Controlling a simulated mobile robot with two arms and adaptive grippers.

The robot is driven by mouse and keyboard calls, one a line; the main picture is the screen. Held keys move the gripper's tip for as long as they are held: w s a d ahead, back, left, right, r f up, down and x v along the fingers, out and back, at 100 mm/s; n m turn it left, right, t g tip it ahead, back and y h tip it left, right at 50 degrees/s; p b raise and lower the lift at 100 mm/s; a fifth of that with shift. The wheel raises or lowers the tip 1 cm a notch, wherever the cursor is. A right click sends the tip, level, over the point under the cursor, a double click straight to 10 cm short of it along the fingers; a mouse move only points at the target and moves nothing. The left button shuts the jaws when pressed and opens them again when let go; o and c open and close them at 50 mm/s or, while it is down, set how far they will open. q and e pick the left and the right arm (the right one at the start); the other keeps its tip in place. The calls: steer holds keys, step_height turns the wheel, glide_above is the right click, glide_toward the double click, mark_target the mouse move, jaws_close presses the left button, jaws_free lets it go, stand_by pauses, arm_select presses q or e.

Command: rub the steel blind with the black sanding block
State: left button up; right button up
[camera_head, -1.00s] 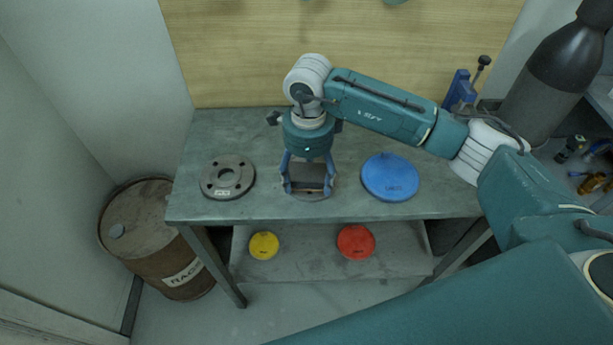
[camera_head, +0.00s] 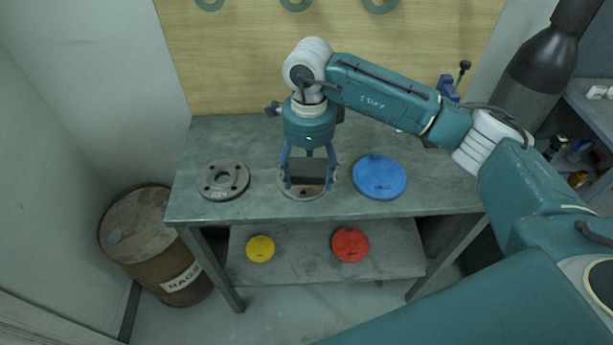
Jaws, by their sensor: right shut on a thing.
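The black sanding block (camera_head: 307,171) is held between the blue fingers of my right gripper (camera_head: 308,181), which is shut on it and points down. The steel blind (camera_head: 303,193) is a grey disc lying flat on the workbench, directly below the block. The block and fingers cover much of the blind; its front edge and left side show. I cannot tell whether the block touches the blind. My left gripper is not in view.
A grey flange with bolt holes (camera_head: 222,181) lies left on the workbench (camera_head: 260,140), and a blue disc (camera_head: 379,177) lies right. A yellow disc (camera_head: 260,249) and a red disc (camera_head: 350,245) are on the lower shelf. A rusty drum (camera_head: 152,240) stands left.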

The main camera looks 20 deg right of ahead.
steer(key=shift+r+p, duration=0.35)
steer(key=shift+r, duration=0.8)
